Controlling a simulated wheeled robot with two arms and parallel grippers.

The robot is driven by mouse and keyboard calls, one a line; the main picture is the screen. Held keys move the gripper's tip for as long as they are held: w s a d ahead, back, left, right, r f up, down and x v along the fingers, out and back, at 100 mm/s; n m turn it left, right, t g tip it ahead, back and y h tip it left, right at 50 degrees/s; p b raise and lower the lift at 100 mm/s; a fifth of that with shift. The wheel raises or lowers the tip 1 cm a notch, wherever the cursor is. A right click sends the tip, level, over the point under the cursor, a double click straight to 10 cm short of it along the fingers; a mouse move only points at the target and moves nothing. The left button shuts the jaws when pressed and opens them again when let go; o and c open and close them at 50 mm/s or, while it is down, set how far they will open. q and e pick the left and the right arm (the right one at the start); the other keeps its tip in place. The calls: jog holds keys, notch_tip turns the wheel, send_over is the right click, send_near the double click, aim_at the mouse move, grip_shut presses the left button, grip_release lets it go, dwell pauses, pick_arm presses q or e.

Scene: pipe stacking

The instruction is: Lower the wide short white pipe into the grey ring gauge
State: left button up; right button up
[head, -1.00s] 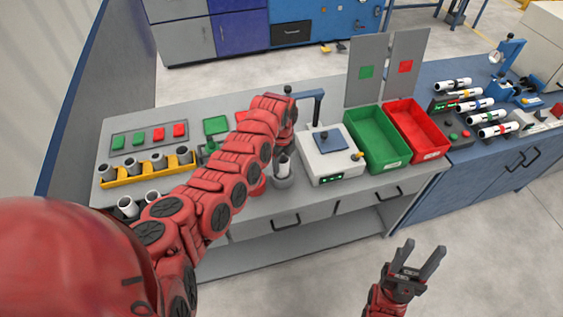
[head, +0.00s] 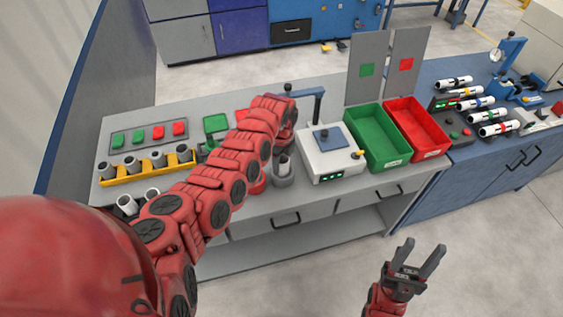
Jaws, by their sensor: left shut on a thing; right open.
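The wide short white pipe (head: 284,164) stands upright at the grey ring gauge (head: 284,179) near the front of the grey bench. Its lower end is inside or just over the ring; I cannot tell how deep it sits. My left gripper (head: 284,150) comes down over the pipe and is shut on its upper part. My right gripper (head: 417,259) is open and empty, out in front of the bench above the floor.
A white device with a blue pad (head: 329,140) stands right of the ring gauge. Green (head: 377,163) and red (head: 443,149) bins lie further right. A yellow rack (head: 147,177) with several pipes is on the left. Two white pipes (head: 128,204) stand at the front left.

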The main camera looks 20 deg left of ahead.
pick_arm(q)
jog(key=o, duration=1.4)
jog(key=shift+o, duration=0.2)
notch_tip(320, 180, up, 12)
jog(key=b, duration=0.4)
jog(key=shift+f, duration=0.15)
jog(key=shift+r, duration=2.85)
